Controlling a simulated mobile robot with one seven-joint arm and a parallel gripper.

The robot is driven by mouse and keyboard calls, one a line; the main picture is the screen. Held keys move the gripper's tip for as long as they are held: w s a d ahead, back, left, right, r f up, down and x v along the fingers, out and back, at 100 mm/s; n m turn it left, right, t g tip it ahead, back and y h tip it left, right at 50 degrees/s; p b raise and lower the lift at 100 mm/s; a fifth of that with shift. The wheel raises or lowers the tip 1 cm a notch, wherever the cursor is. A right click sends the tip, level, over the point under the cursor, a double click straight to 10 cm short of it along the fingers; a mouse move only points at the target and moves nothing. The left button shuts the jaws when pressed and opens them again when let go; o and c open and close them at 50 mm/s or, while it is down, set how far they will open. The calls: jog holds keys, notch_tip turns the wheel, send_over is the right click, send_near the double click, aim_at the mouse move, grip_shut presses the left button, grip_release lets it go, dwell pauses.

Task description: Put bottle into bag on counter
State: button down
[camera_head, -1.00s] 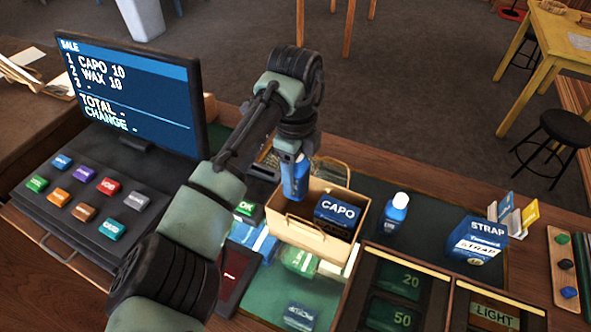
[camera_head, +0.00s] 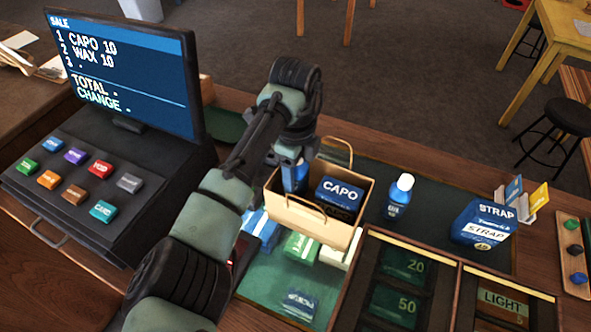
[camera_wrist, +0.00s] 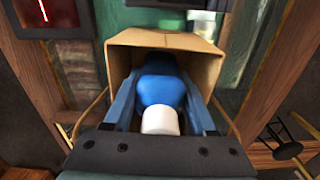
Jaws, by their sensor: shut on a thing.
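A brown paper bag (camera_head: 305,218) stands open on the counter with a dark blue CAPO box (camera_head: 339,196) in its right side. My gripper (camera_head: 294,172) points down at the bag's left side. It is shut on a blue bottle with a white cap (camera_wrist: 161,118), one finger on each side in the wrist view. The bottle's lower part is inside the bag's opening, hidden by the front wall in the head view. I cannot tell whether it touches the bag's bottom. A second blue bottle with a white cap (camera_head: 399,197) stands upright right of the bag.
A STRAP box (camera_head: 483,223) stands at the right. Blue, green and white boxes (camera_head: 300,246) lie in front of the bag. A cash tray (camera_head: 404,290) is at front right, and a register with a screen (camera_head: 125,75) at left.

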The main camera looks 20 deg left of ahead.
jog(key=shift+f+b, duration=1.35)
jog(key=shift+f, duration=1.3)
jog(key=shift+c, duration=0.6)
grip_release()
